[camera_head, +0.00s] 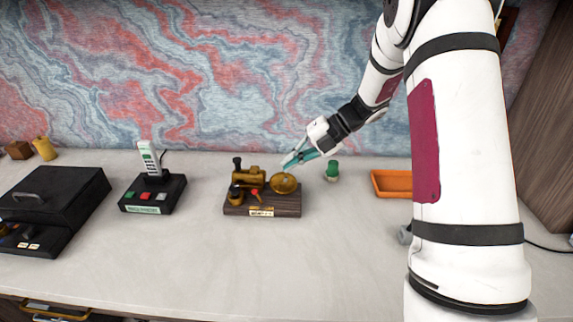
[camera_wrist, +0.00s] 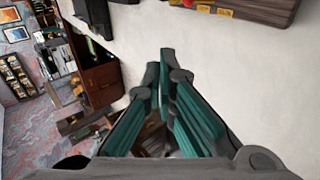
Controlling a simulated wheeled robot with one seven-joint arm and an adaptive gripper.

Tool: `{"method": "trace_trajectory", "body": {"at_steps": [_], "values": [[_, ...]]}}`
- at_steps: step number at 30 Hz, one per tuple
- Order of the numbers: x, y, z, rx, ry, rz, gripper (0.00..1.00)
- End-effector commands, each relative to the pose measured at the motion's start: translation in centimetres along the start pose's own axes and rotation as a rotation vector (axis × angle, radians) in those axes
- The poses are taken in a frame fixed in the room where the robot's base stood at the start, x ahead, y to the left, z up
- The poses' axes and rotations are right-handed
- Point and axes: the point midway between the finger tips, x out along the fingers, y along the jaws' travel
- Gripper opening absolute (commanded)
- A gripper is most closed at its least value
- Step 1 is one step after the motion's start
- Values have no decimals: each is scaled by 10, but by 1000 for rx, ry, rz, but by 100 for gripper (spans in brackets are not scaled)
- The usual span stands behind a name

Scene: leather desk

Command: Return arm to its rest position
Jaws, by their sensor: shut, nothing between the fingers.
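My arm (camera_head: 464,160) reaches in from the right of the head view. My gripper (camera_head: 287,164) is at its end, over the desk (camera_head: 350,255), with its teal fingers pointing left and down. The fingertips are just behind or above the golden disc of a small brass machine (camera_head: 262,211) on a wooden base; I cannot tell whether they touch it. In the wrist view my gripper (camera_wrist: 167,55) has its fingertips together with nothing between them. The machine's wooden base (camera_wrist: 262,10) shows at the top edge there.
A green object (camera_head: 333,170) stands just right of the gripper, and an orange tray (camera_head: 391,183) lies farther right. A phone on a black base (camera_head: 153,193) and a black box (camera_head: 55,200) stand left. The front of the desk is clear. A patterned wall (camera_head: 220,70) rises behind.

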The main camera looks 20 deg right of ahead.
Motion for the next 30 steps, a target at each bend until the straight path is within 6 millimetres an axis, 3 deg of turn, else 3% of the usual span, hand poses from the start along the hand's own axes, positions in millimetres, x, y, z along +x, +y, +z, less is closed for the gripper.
{"method": "trace_trajectory", "body": {"at_steps": [10, 14, 21, 30], "values": [[0, 0, 0, -4, 1, -1, 0], [-4, 10, -9, -84, 10, -17, 0], [-27, 51, -63, -580, 74, -113, 0], [-59, 83, -146, -1314, 227, -240, 0]]}}
